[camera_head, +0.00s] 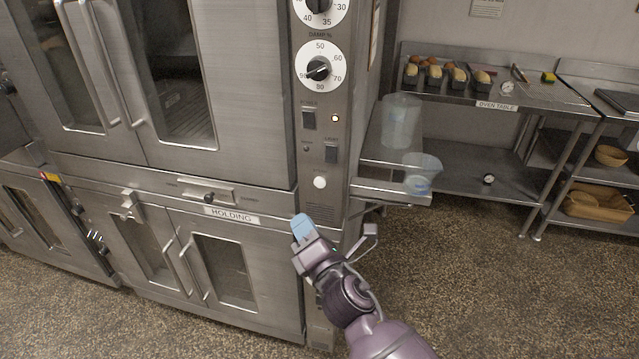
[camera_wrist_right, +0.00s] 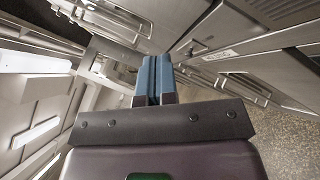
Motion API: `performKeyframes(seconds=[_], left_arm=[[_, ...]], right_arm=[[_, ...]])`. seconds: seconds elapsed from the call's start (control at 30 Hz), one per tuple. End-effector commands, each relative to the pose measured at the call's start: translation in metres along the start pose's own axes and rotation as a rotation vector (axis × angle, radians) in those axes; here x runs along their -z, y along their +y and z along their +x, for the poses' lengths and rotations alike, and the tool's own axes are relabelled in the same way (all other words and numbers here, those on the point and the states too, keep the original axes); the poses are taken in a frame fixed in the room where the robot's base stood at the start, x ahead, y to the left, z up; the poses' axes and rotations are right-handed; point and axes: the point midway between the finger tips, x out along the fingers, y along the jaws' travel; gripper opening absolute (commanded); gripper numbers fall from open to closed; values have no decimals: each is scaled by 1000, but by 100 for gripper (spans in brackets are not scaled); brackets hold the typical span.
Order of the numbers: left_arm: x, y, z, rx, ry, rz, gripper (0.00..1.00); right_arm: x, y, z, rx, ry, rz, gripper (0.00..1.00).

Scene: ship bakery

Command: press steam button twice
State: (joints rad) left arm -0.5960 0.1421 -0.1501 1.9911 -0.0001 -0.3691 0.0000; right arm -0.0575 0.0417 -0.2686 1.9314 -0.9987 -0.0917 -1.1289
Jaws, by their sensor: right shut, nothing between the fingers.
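A round white button (camera_head: 320,182) sits low on the oven's control column, under two rocker switches. It is the only push button that I can make out there, and I cannot read a steam label on it. My right gripper (camera_head: 302,222) has its blue fingers shut and empty. In the head view it shows below and slightly left of the white button, apart from it in the picture. In the right wrist view the shut blue fingers (camera_wrist_right: 154,76) point at the steel fronts, and I cannot make out the button there. My left gripper is not in view.
Above the button are a damp dial (camera_head: 318,69) and a light switch (camera_head: 331,152). The holding cabinet (camera_head: 233,270) is below the oven. A side shelf (camera_head: 385,190) with clear containers juts out right of the column. The oven table (camera_head: 540,98) holds loaf tins farther right.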

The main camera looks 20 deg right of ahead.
Motion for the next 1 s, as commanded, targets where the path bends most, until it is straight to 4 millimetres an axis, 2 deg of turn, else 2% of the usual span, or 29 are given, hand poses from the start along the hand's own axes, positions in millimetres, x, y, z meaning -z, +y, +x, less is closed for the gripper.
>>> performKeyframes(seconds=[0.17, 0.7, 1.0], left_arm=[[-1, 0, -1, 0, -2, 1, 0], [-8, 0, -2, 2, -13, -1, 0], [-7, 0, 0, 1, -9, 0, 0]], right_arm=[[-4, -5, 6, 0, 0, -1, 0], [-36, -36, 49, 0, 0, -1, 0], [-44, -44, 60, 1, 0, 1, 0]])
